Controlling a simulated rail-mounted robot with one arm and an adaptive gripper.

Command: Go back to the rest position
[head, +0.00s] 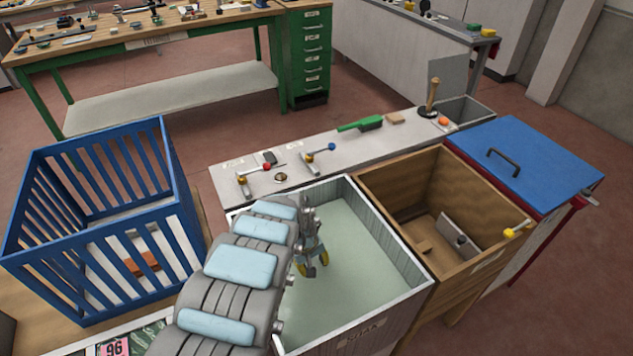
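My arm reaches in from the bottom of the head view, grey with pale blue pads. My gripper (314,265) points down over the grey-walled bin (408,303), inside the outline of its rim. Its yellow-tipped fingers look apart, and I see nothing between them. The bin has a pale green floor or fill (360,265), and no object shows in the part I can see. My arm hides the bin's left side. I cannot tell how far the fingertips are above the bottom.
A blue slatted crate (85,290) stands left of my arm. A wooden bin (400,185) holding a grey plate (460,232) adjoins the grey bin, with a blue-lidded box (525,165) to its right. A narrow bench (345,155) behind carries clamps and a green-handled brush (362,124).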

